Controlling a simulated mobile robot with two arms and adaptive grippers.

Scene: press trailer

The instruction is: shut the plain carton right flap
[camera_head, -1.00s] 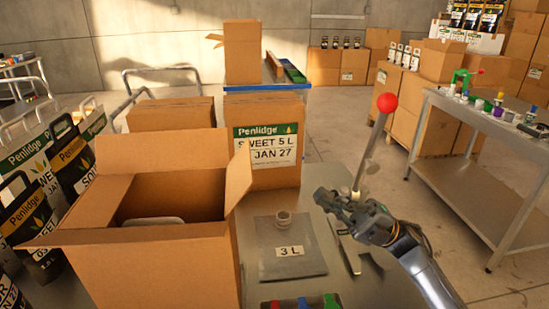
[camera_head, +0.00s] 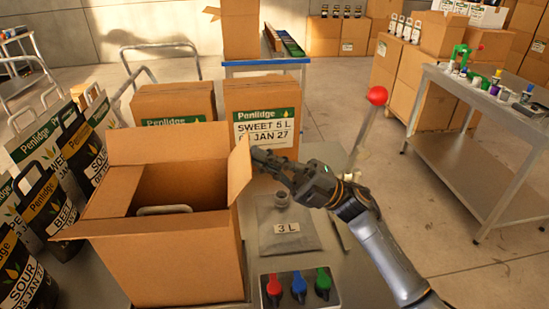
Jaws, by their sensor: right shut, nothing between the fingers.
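The plain carton (camera_head: 168,262) stands open on the metal table at the left centre. Its right flap (camera_head: 239,169) stands up, tilted slightly outward. A pale handle (camera_head: 164,210) shows inside. My right gripper (camera_head: 256,155) is shut and empty, its fingertips just right of the right flap's upper part. I cannot tell whether they touch it. My left gripper is not in view.
A 3 L pouch (camera_head: 290,243) lies right of the carton, with a lever box (camera_head: 299,289) in front. A red-knobbed lever (camera_head: 376,96) stands behind my right arm. Labelled Penlidge cartons (camera_head: 262,95) stand behind. Black and white bags (camera_head: 45,205) crowd the left side.

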